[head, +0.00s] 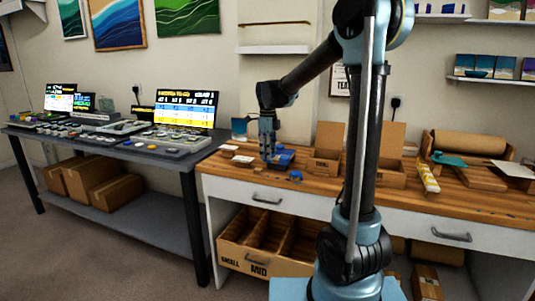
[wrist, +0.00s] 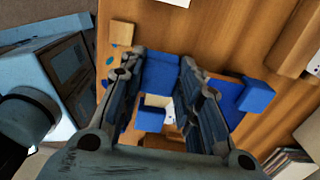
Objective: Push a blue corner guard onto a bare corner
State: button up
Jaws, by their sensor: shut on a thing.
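My gripper (head: 267,156) points down over the left part of the wooden bench in the head view. In the wrist view my gripper (wrist: 163,65) has its two fingers apart, shut on a blue corner guard (wrist: 160,75) between them. Another blue piece with a pale inner part (wrist: 151,117) shows lower down between the fingers. A blue block-like guard (wrist: 258,96) lies right of the right finger. In the head view a flat blue item (head: 284,158) is beside the fingertips. The fingers hide much of the work, and I cannot tell which corner is bare.
A small pale tray (head: 243,160) is left of my gripper. Small blue pieces (head: 296,175) lie near the bench's front edge. Open cardboard boxes (head: 325,160) stand to the right. A pale wooden block (wrist: 124,34) lies beyond the left finger. A dark table (head: 110,145) with screens stands at the left.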

jog(key=shift+d+f, duration=0.1)
jog(key=shift+d, duration=0.05)
jog(key=o, duration=0.8)
jog(key=shift+w, duration=0.1)
jog(key=shift+r, duration=4.05)
grip_shut()
